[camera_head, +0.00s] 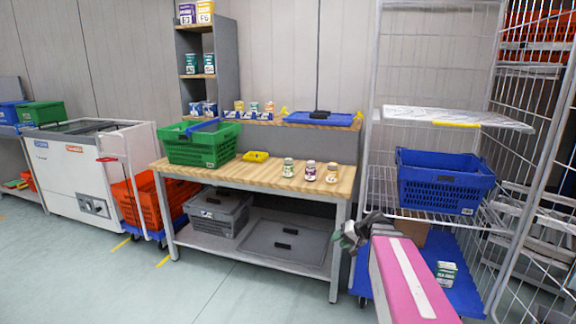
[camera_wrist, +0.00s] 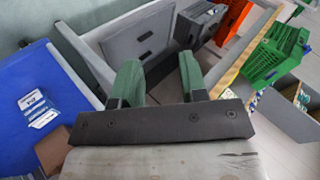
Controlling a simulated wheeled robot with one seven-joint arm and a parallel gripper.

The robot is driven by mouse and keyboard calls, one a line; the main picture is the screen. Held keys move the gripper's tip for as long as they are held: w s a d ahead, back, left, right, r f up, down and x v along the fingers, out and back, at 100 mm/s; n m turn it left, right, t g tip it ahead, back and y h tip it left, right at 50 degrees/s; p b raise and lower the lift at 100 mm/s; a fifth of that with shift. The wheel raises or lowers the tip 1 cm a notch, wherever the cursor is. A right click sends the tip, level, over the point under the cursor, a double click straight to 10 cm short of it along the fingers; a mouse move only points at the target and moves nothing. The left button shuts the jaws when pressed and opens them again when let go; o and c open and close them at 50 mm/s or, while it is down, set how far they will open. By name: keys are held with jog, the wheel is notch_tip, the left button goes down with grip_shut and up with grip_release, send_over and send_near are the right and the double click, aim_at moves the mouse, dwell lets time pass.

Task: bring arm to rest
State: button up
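My gripper (camera_head: 350,236) is low in the head view, in front of the gap between the workbench and the wire cage trolley. In the wrist view my gripper (camera_wrist: 159,62) shows two green fingers standing apart, with nothing between them. Beyond the fingers is the bench's lower shelf (camera_wrist: 105,38). The gripper appears empty and apart from the bench; its exact distance from the bench leg cannot be told.
Open floor (camera_head: 230,290) lies in front of the bench.

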jog(key=s+a+f+n+g+h, duration=0.1)
jog(key=s+f+g+h, duration=0.3)
jog(key=s+f+h, duration=0.4)
jog(key=s+f, duration=0.1)
jog(key=s, duration=0.3)
jog(key=shift+s+a+g, duration=0.15)
jog(key=shift+s+g, duration=0.15)
jog(key=shift+s, duration=0.1)
